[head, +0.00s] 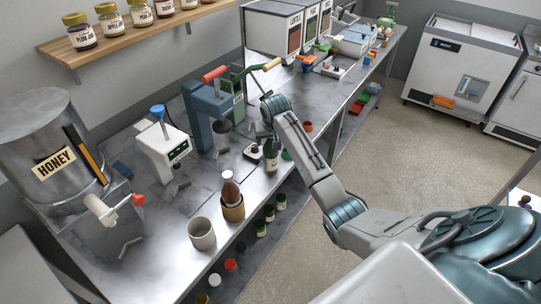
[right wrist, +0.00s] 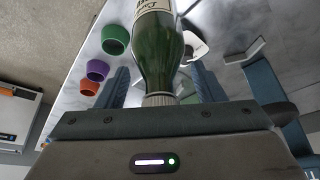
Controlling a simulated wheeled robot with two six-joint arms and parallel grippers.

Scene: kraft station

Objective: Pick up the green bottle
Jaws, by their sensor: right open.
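The green bottle (head: 271,158) stands upright on the metal bench near its front edge, with a pale label. My right gripper (head: 266,133) is above it, pointing down. In the right wrist view the green bottle (right wrist: 155,48) shows upside down, its pale cap close to the palm. The open fingers of my right gripper (right wrist: 162,88) stand on either side of the neck, with gaps showing. In the head view the fingers are small and partly hidden by the wrist. My left gripper is not in view.
Left of the bottle stand a blue press (head: 205,115) and a white machine (head: 160,145). Green (right wrist: 115,40), purple (right wrist: 97,70) and orange (right wrist: 90,89) cups are beside the bottle. Jars stand on a shelf below.

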